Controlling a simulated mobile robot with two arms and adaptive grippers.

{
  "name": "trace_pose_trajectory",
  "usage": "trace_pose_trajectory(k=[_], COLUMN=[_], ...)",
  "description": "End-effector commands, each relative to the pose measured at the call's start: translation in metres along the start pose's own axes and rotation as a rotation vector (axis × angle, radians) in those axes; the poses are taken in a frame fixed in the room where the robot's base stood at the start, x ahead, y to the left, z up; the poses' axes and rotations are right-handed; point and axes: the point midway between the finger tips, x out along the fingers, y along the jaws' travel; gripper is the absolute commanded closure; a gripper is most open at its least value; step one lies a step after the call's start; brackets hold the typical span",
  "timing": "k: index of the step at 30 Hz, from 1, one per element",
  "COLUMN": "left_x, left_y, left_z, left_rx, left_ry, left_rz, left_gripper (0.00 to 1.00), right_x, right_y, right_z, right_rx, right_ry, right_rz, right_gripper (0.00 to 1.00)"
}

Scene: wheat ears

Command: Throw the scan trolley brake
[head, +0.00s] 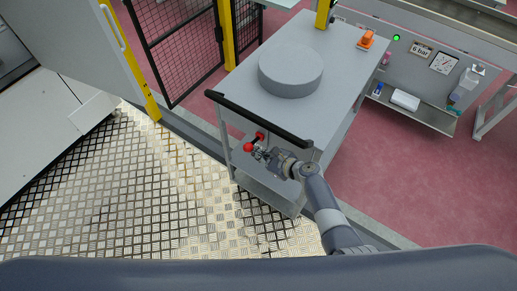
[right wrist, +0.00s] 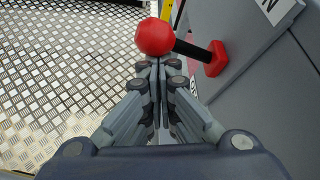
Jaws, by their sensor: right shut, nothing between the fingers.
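The scan trolley (head: 325,60) is a grey cart with a black push handle (head: 258,117) along its near edge. Its brake lever is a black rod with a red ball knob (head: 249,147), set on a red mount (head: 260,136) below the handle. The knob also shows large in the right wrist view (right wrist: 154,37), with the rod running right to the red mount (right wrist: 216,58). My right gripper (head: 263,154) is shut and empty, its fingertips right at the knob; I cannot tell whether they touch it. My left gripper is not in view.
A grey round disc (head: 290,71) lies on the trolley top. An orange item (head: 366,40) sits at its far corner. Yellow posts with black mesh fencing (head: 178,40) stand at the left behind. A grey panel with a gauge (head: 444,64) is at the right. The checkered metal floor (head: 120,200) is clear.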

Motion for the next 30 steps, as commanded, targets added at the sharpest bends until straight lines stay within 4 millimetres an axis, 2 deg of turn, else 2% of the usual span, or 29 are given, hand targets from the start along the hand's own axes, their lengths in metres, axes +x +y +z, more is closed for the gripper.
trace_pose_trajectory(k=[1, 9, 30], left_x=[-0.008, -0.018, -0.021], left_y=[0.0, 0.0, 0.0], left_z=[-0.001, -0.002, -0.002], left_rx=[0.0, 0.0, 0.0], left_ry=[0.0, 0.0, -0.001], left_rz=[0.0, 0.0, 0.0], left_gripper=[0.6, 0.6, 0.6], right_x=[-0.002, -0.005, -0.006], right_y=[-0.003, -0.003, -0.004], right_z=[0.007, 0.011, 0.011], right_rx=[0.029, 0.086, 0.082], right_ry=[-0.002, -0.003, 0.0], right_rz=[0.015, 0.047, 0.045], right_gripper=[1.0, 1.0, 1.0])
